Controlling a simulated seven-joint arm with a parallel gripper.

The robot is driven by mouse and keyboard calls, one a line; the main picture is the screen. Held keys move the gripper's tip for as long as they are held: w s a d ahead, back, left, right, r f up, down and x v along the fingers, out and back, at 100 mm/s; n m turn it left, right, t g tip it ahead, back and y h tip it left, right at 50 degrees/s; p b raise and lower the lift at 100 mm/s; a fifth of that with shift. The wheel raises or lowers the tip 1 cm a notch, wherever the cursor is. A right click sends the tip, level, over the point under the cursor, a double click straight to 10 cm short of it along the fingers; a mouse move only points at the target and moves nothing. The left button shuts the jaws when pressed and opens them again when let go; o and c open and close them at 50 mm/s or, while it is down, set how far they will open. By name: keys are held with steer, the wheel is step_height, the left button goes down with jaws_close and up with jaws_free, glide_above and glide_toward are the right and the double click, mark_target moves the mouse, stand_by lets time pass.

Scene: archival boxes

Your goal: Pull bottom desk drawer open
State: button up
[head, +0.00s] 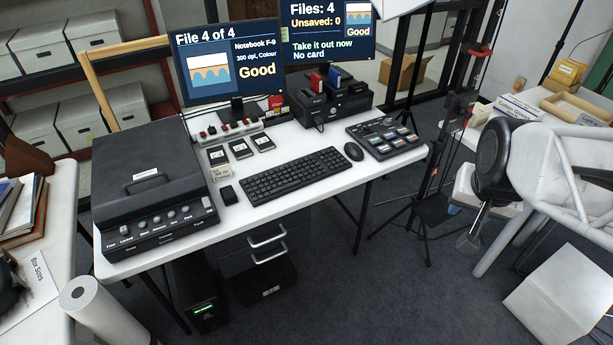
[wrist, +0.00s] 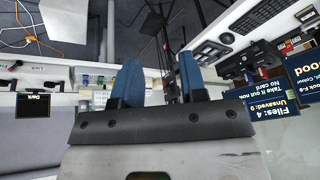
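A dark drawer unit (head: 232,265) stands under the white desk (head: 310,185). Two silver bar handles show on its front, an upper handle (head: 268,236) and a lower handle (head: 270,254). Both drawer fronts look closed. A black block with a small white label (head: 270,292) shows below them; I cannot tell whether it is part of the unit. My gripper (head: 469,241) hangs at the right, well away from the drawers and pointing down. In the wrist view its two blue fingers (wrist: 162,82) are apart with nothing between them. The drawers cannot be made out in the wrist view.
The desk holds a scanner (head: 150,185), keyboard (head: 295,176), mouse (head: 353,151) and two monitors (head: 228,60). Desk legs (head: 362,215) and a tripod (head: 425,205) stand between my gripper and the drawers. A black computer (head: 200,290) stands left of them. Floor in front is clear.

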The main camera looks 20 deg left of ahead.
steer(key=w+a+f+m+t+y, duration=0.2)
steer(key=w+a+f+m+t, duration=0.15)
steer(key=w+a+f, duration=1.5)
steer(key=w+a+f+t+y, duration=0.2)
steer(key=w+a+f, duration=0.35)
steer(key=f, duration=0.25)
steer(key=m+t+y, duration=0.1)
steer(key=m+y, duration=0.3)
steer(key=y, duration=0.3)
glide_toward(273, 256)
steer(key=w+a+f, duration=0.1)
steer(key=a, duration=0.1)
steer(key=shift+w+d+f, duration=0.15)
steer(key=shift+w, duration=0.05)
steer(key=shift+w, duration=0.1)
steer(key=shift+x, duration=3.85)
